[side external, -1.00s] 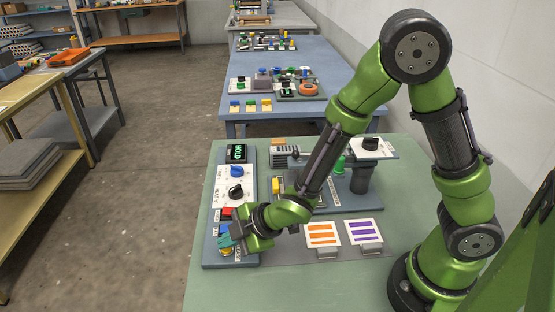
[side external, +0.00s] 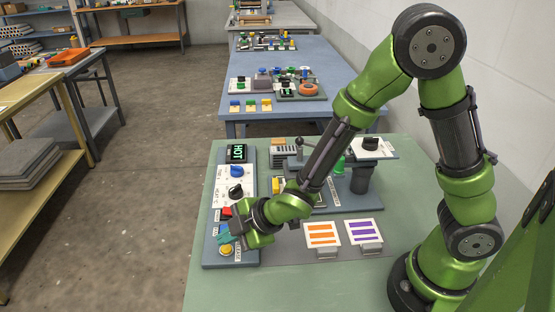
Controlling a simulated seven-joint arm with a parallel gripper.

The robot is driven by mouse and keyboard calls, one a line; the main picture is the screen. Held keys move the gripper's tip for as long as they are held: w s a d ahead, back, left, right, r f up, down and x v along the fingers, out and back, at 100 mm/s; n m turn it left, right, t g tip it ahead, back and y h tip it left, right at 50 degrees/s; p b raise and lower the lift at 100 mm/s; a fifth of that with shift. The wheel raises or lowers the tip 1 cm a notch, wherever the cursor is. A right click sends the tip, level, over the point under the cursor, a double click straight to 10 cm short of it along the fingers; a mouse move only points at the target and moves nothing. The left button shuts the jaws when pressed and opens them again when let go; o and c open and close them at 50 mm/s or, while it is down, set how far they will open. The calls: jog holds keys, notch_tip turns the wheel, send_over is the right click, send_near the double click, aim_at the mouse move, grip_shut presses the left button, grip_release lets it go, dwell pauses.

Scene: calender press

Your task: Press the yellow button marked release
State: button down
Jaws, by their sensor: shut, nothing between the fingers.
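The yellow button (side external: 226,249) is at the near end of the blue-grey control panel (side external: 210,258) on the green table. My gripper (side external: 227,237) is shut and empty. Its teal fingertips are just behind and above the yellow button in the picture, and I see a small gap between them. The release label is too small to read. A red button (side external: 226,212) lies farther up the panel, partly beside my gripper.
Blue (side external: 237,171) and black (side external: 236,191) knobs are on a white plate up the panel. Orange-striped (side external: 322,233) and purple-striped (side external: 362,231) cards stand to the right. The press (side external: 362,175) is behind my forearm. The near part of the green table is clear.

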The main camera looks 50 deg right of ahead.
aim_at(230, 250)
jog(key=shift+r, duration=2.55)
jog(key=shift+s+d+f+m+g+h, duration=0.2)
jog(key=shift+s+d+f+m+g, duration=0.1)
jog(key=shift+s+f+m, duration=0.15)
jog(key=shift+s+d+f+m+g+h, duration=0.2)
jog(key=shift+s+f+m+g, duration=0.15)
jog(key=shift+m, duration=0.2)
jog(key=s+d+r+m+h, duration=0.1)
jog(key=s+d+r+m, duration=1.2)
jog(key=d+r+m, duration=0.2)
jog(key=shift+r+m, duration=0.7)
jog(key=shift+r, duration=0.15)
